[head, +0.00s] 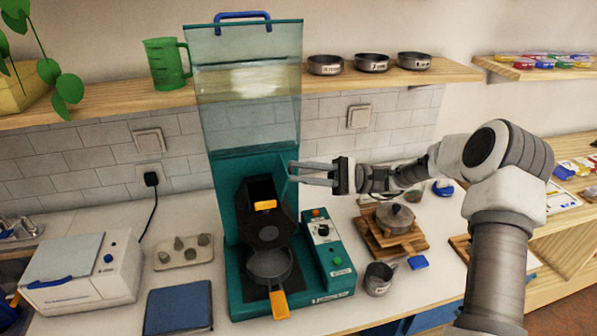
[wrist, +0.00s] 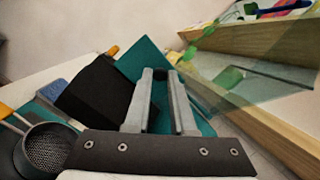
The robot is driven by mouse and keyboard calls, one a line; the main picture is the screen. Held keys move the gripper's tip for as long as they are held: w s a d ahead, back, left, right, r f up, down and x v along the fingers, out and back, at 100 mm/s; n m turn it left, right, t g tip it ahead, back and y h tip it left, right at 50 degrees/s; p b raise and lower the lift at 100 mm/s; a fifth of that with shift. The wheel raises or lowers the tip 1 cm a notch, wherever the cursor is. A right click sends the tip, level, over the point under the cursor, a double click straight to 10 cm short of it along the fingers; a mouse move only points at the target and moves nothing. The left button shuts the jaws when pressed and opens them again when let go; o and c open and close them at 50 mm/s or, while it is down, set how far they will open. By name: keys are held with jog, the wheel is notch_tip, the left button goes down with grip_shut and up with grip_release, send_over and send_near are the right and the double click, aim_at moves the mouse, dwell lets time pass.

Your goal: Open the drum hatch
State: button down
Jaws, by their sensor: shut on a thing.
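The teal machine (head: 240,300) stands on the counter, with its dark drum (head: 284,238) at the middle. An orange tab (head: 265,205) sits by the drum's dark opening. My gripper (head: 290,173) comes in from the right, above and right of the drum, at the right edge of the teal back panel (head: 228,200). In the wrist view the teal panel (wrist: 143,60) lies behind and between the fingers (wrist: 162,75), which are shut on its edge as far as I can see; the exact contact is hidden. The orange tab (wrist: 112,51) shows apart from the fingers.
A clear hood (head: 245,110) with a blue handle stands raised above the machine. A round pan (head: 268,264) with an orange handle sits below the drum. The control box (head: 325,255) is at its right. A shelf (head: 130,108) runs behind; a pot (head: 396,218) stands right.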

jog(key=shift+d+f+y, duration=0.1)
jog(key=shift+f+y, duration=0.1)
jog(key=shift+y, duration=0.4)
jog(key=c, duration=0.8)
grip_release()
jog(key=shift+o, duration=0.2)
jog(key=b+v, duration=0.3)
jog(key=v, duration=1.4)
jog(key=shift+d, duration=0.25)
jog(key=shift+w, duration=0.15)
